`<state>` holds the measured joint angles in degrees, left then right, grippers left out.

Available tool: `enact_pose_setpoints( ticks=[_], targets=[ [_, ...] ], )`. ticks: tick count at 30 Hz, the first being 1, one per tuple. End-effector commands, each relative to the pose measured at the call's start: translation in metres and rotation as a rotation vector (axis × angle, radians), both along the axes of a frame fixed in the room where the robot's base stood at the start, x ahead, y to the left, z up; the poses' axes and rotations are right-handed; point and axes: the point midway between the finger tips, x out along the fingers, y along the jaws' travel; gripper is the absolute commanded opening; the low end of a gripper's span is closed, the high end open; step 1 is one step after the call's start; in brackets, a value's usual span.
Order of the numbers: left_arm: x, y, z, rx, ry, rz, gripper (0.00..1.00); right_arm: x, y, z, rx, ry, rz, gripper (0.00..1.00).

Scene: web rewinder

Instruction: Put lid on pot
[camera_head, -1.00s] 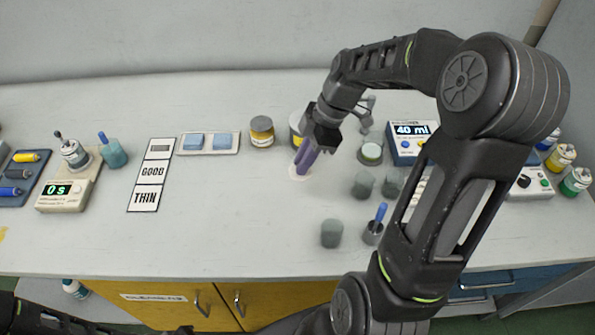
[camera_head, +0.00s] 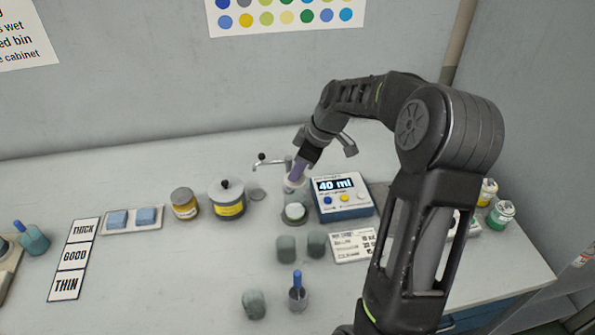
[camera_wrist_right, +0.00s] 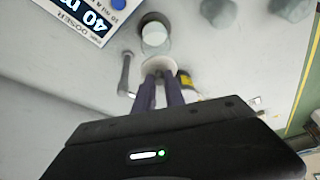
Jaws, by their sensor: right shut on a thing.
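A grey pot (camera_head: 227,205) with a yellow label stands at the back of the bench in the head view. Its grey top carries a black knob, so a lid appears to sit on it. My right gripper (camera_head: 296,173) is right of the pot, near the dispenser. Its purple fingers are shut on a pale round thing (camera_head: 293,185), which also shows at the fingertips in the wrist view (camera_wrist_right: 158,66). I cannot tell whether this is a lid or a small cup. My left gripper is out of view.
A dispenser box (camera_head: 341,198) reading 40 ml stands right of the gripper. A small glass (camera_head: 294,213) is just in front of it. A tan jar (camera_head: 184,203) is left of the pot. Several grey-green cups stand in front. The bench's front left-centre is clear.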

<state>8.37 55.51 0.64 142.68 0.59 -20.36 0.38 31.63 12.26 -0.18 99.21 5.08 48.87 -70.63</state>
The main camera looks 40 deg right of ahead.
Motion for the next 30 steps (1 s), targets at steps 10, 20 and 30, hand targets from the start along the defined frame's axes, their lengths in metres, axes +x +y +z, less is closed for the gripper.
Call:
enact_pose_setpoints(
  ticks=[10,20,30],
  targets=[
    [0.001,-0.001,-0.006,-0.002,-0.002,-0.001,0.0,0.0,0.0,-0.012,0.0,0.001,0.001,0.0],
    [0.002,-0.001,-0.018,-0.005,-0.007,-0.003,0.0,-0.001,0.0,-0.043,0.001,0.002,0.001,0.0],
    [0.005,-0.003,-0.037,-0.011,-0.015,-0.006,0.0,0.0,0.0,-0.064,0.0,0.0,0.002,0.0]
  ],
)
